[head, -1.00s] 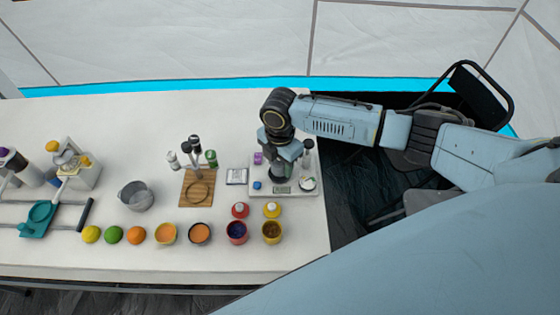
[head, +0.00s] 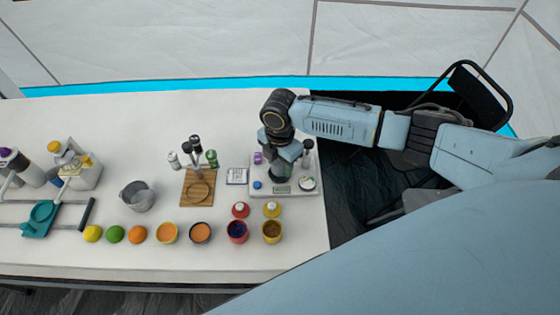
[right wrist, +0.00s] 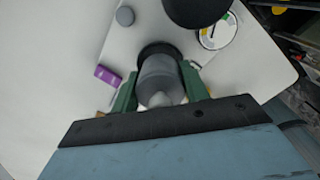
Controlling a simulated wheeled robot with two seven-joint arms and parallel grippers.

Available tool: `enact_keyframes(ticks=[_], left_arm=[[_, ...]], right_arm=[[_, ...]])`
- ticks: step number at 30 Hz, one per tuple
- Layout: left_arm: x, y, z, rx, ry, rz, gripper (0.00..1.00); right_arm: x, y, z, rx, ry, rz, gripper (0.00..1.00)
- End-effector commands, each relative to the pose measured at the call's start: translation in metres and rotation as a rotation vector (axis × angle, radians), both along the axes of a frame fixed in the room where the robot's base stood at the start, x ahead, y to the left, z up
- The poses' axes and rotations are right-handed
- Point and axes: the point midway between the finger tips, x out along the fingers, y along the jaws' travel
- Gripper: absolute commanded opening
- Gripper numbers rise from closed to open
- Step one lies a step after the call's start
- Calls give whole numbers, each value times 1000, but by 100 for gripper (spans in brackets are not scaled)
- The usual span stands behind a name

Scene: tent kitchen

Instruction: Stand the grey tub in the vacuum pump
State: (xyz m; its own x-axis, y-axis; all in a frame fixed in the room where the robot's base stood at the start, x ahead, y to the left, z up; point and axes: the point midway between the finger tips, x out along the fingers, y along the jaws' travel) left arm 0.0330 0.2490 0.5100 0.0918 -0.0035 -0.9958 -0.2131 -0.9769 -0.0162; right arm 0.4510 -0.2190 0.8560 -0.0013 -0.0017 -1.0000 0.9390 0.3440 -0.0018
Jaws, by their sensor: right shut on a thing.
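The vacuum pump (head: 298,195) is a pale flat base with a round dial, a blue knob and a small display, near the right end of the table. It also shows in the right wrist view (right wrist: 138,34). My right gripper (head: 283,168) is over its middle. In the right wrist view its green fingers (right wrist: 160,88) are shut on the grey tub (right wrist: 158,72), one on each side. The tub's far end is at a dark round ring on the pump. I cannot tell whether it rests in the ring or hangs just above. My left gripper is not in view.
A purple block (right wrist: 107,75) lies beside the pump. A dark round-topped post (right wrist: 196,8) rises close to the tub. Red and yellow jars (head: 237,232) stand in front, and a wooden stand (head: 198,188) is to the left. The table ends just right of the pump.

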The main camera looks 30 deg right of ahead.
Motion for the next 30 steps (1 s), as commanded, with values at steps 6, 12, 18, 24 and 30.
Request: enact_keyframes(ticks=[6,12,18,24,30], left_arm=[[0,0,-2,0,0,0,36],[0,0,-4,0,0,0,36],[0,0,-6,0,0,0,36],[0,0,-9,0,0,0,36],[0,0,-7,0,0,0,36]], right_arm=[[0,0,-4,0,-1,0,32],[0,0,-8,0,-1,0,32],[0,0,-12,0,-1,0,32],[0,0,-16,-1,0,-1,32],[0,0,-14,0,0,0,32]])
